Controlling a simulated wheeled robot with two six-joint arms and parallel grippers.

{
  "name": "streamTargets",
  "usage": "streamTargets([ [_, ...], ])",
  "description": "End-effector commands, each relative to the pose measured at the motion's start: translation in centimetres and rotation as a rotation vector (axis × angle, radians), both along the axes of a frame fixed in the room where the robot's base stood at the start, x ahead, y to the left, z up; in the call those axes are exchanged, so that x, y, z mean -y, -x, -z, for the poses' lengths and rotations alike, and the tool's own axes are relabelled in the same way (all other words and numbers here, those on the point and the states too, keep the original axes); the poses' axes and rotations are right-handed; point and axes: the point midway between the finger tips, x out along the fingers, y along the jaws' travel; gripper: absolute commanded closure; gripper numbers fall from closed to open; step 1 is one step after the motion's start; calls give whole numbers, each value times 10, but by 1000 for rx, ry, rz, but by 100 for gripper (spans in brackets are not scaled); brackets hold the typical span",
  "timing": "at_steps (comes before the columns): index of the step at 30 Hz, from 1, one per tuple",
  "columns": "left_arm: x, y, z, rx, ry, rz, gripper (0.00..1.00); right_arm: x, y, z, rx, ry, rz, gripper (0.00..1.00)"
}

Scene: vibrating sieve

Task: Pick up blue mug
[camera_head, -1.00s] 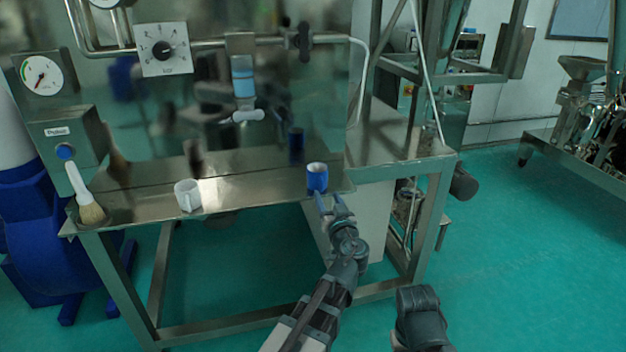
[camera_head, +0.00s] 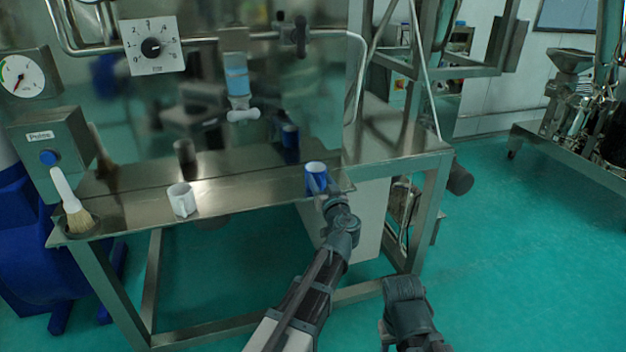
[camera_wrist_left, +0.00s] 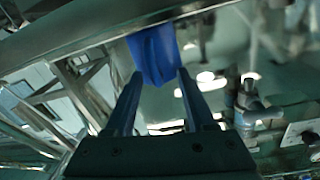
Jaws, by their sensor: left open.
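The blue mug (camera_head: 315,170) stands upright at the right end of the steel ledge, its pale inside showing. My left gripper (camera_head: 320,186) is at the near side of the mug, its fingers overlapping the mug in the head view. In the left wrist view the gripper (camera_wrist_left: 157,88) is open, with the blue mug (camera_wrist_left: 154,52) just ahead, between and beyond the fingertips. I cannot tell whether a finger touches it. My right arm shows at the bottom of the head view, but its fingertips are not visible.
A white mug (camera_head: 182,199) and a brush (camera_head: 73,207) stand further left on the steel ledge (camera_head: 245,189). A reflective panel rises behind, with a blue-banded tube (camera_head: 236,82) and a dial (camera_head: 152,47). A steel table (camera_head: 395,146) adjoins at right.

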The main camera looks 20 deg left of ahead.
Motion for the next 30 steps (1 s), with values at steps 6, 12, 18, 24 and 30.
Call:
streamTargets([
  [6,0,1,0,0,0,0,68,0,0,0,0,0,0,50],
  [12,0,1,0,0,0,0,100,0,0,0,0,0,0,50],
  [18,0,1,0,0,0,0,100,0,0,0,0,0,0,50],
  [24,0,1,0,0,0,0,100,0,0,0,0,0,0,50],
  [30,0,1,-5,0,0,-1,100,0,0,-5,0,0,0,50],
])
